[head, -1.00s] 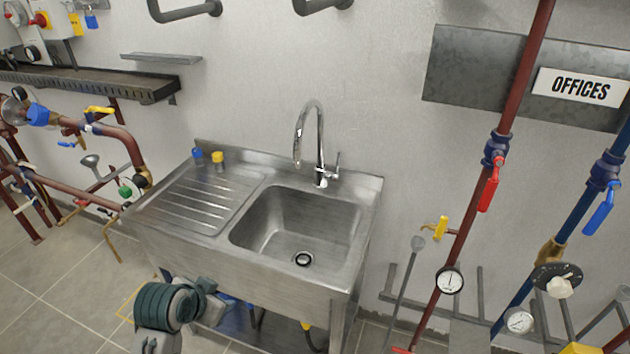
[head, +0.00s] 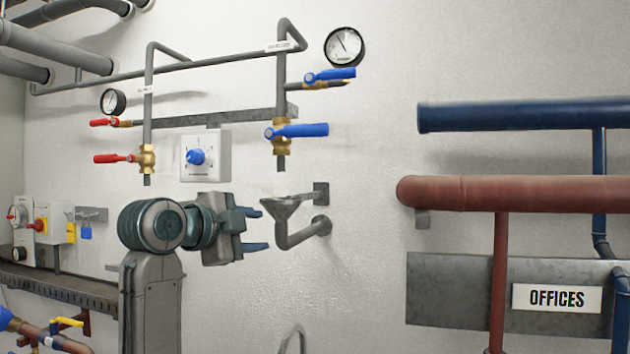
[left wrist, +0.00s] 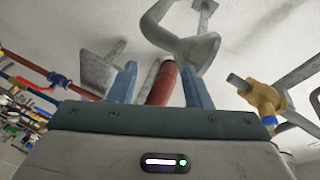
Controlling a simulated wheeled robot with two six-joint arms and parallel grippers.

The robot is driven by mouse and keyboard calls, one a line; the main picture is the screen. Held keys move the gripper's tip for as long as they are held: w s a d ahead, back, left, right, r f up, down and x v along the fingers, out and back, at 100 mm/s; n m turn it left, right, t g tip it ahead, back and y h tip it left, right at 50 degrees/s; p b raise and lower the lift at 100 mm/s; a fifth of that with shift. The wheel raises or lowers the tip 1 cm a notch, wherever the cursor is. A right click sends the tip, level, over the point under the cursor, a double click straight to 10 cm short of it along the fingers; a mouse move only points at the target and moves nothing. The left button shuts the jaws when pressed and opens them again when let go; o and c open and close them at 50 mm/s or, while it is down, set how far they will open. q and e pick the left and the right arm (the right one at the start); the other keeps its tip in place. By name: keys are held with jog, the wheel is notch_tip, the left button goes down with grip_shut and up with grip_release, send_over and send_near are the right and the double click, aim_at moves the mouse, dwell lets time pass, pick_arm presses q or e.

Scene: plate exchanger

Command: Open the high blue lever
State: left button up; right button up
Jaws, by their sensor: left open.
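Two blue levers show in the head view on the right-hand pipe. The upper blue lever (head: 330,74) sits on a thin brass valve below the round gauge. The lower blue lever (head: 300,130) points right from a larger brass valve (head: 281,143). My left gripper (head: 258,230) is open and empty, below both levers and left of the funnel, pointing right. In the left wrist view its two blue-grey fingers (left wrist: 160,70) stand apart with nothing held. A brass valve (left wrist: 262,95) and a bit of blue show there at the right. My right gripper is not in view.
A grey funnel with a bent drain pipe (head: 288,218) juts from the wall close right of my left gripper. A white box with a blue knob (head: 204,156) and red levers (head: 115,158) are to the left. Blue (head: 510,115) and red pipes (head: 520,193) run at the right.

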aim_at(305, 130)
pick_arm(q)
jog(key=s+d+r+m+h, duration=0.1)
jog(key=s+d+r+m, duration=0.2)
jog(key=r, duration=0.6)
jog(key=s+d+r+m+h, duration=0.1)
jog(key=s+r+m+h, duration=0.2)
jog(key=r, duration=0.6)
jog(key=shift+y, duration=0.5)
jog(key=p+x, duration=0.2)
jog(key=x, duration=0.1)
jog(key=p+x, duration=0.1)
jog(key=x, duration=0.2)
jog(key=p+x, duration=0.2)
jog(key=x, duration=0.1)
jog(key=shift+s+d+p, duration=0.25)
jog(key=shift+d+p, duration=0.1)
jog(key=shift+w+d+f, duration=0.15)
jog(key=shift+w+d, duration=0.1)
jog(key=shift+w, duration=0.25)
grip_shut()
